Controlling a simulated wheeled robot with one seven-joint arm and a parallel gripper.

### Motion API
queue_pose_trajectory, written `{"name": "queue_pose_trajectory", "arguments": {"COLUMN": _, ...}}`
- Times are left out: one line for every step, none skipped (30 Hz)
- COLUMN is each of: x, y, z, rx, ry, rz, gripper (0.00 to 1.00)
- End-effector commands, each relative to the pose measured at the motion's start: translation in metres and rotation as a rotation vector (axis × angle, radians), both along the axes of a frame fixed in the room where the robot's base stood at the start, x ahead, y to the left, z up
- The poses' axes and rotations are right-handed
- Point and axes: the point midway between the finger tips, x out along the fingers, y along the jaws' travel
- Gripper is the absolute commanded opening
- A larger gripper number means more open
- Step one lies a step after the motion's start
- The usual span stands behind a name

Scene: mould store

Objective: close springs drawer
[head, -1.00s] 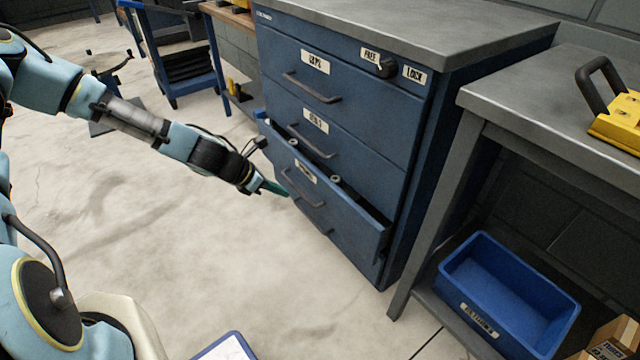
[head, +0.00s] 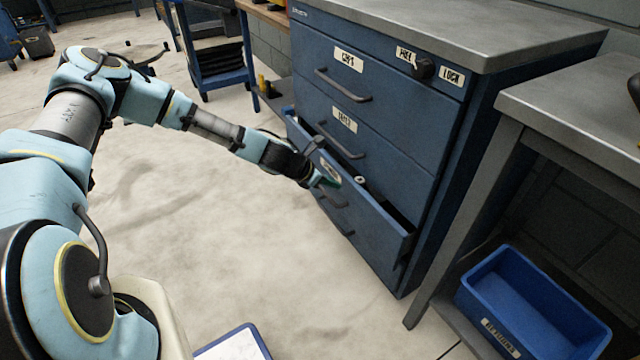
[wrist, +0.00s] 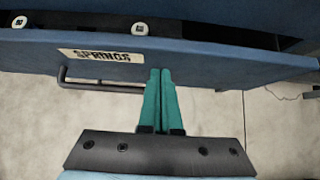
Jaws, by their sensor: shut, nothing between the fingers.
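The springs drawer (head: 378,222) is the open lower drawer of the blue cabinet, standing out from the cabinet's face. In the wrist view its front (wrist: 215,65) carries a label reading SPRINGS (wrist: 95,56) and a bar handle below it. Small round parts show inside behind the front's top edge. My gripper (head: 332,182) is at the drawer front. In the wrist view its green fingers (wrist: 158,75) are together and empty, their tips at the drawer front near the label's right side. I cannot tell whether they touch it.
The drawers above, labelled caps (head: 345,75) and one below it (head: 340,135), are shut. A dial (head: 424,68) sits between FREE and LOCK labels. A grey bench (head: 580,105) with a blue bin (head: 530,300) underneath stands to the right. The floor in front is clear.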

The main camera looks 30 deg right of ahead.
Motion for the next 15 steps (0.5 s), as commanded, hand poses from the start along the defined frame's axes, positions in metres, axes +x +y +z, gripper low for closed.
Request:
{"name": "queue_pose_trajectory", "arguments": {"x": -0.001, "y": -0.006, "z": 0.000, "rx": 0.001, "ry": 0.000, "rz": -0.001, "gripper": 0.00}}
{"name": "queue_pose_trajectory", "arguments": {"x": -0.001, "y": -0.008, "z": 0.000, "rx": 0.001, "ry": -0.001, "rz": -0.001, "gripper": 0.00}}
{"name": "queue_pose_trajectory", "arguments": {"x": 0.000, "y": -0.011, "z": 0.000, "rx": 0.001, "ry": -0.001, "rz": -0.001, "gripper": 0.00}}
{"name": "queue_pose_trajectory", "arguments": {"x": 0.000, "y": -0.013, "z": 0.000, "rx": 0.001, "ry": -0.001, "rz": -0.001, "gripper": 0.00}}
{"name": "queue_pose_trajectory", "arguments": {"x": -0.001, "y": -0.014, "z": 0.000, "rx": 0.001, "ry": -0.001, "rz": -0.001, "gripper": 0.00}}
{"name": "queue_pose_trajectory", "arguments": {"x": -0.001, "y": -0.015, "z": 0.000, "rx": 0.001, "ry": -0.001, "rz": -0.001, "gripper": 0.00}}
{"name": "queue_pose_trajectory", "arguments": {"x": -0.001, "y": -0.016, "z": 0.000, "rx": 0.001, "ry": -0.001, "rz": -0.001, "gripper": 0.00}}
{"name": "queue_pose_trajectory", "arguments": {"x": -0.001, "y": -0.016, "z": 0.000, "rx": 0.001, "ry": 0.000, "rz": 0.000, "gripper": 0.00}}
{"name": "queue_pose_trajectory", "arguments": {"x": -0.001, "y": -0.017, "z": 0.000, "rx": 0.001, "ry": 0.000, "rz": 0.000, "gripper": 0.00}}
{"name": "queue_pose_trajectory", "arguments": {"x": -0.001, "y": -0.017, "z": 0.000, "rx": 0.001, "ry": 0.000, "rz": 0.000, "gripper": 0.00}}
{"name": "queue_pose_trajectory", "arguments": {"x": -0.001, "y": -0.017, "z": 0.000, "rx": 0.001, "ry": 0.000, "rz": 0.000, "gripper": 0.00}}
{"name": "queue_pose_trajectory", "arguments": {"x": -0.001, "y": -0.017, "z": 0.000, "rx": 0.001, "ry": 0.000, "rz": 0.000, "gripper": 0.00}}
{"name": "queue_pose_trajectory", "arguments": {"x": -0.001, "y": -0.017, "z": 0.000, "rx": 0.001, "ry": 0.000, "rz": 0.000, "gripper": 0.00}}
{"name": "queue_pose_trajectory", "arguments": {"x": -0.001, "y": -0.017, "z": 0.000, "rx": 0.001, "ry": 0.000, "rz": 0.000, "gripper": 0.00}}
{"name": "queue_pose_trajectory", "arguments": {"x": -0.001, "y": -0.016, "z": 0.000, "rx": 0.001, "ry": 0.000, "rz": 0.000, "gripper": 0.00}}
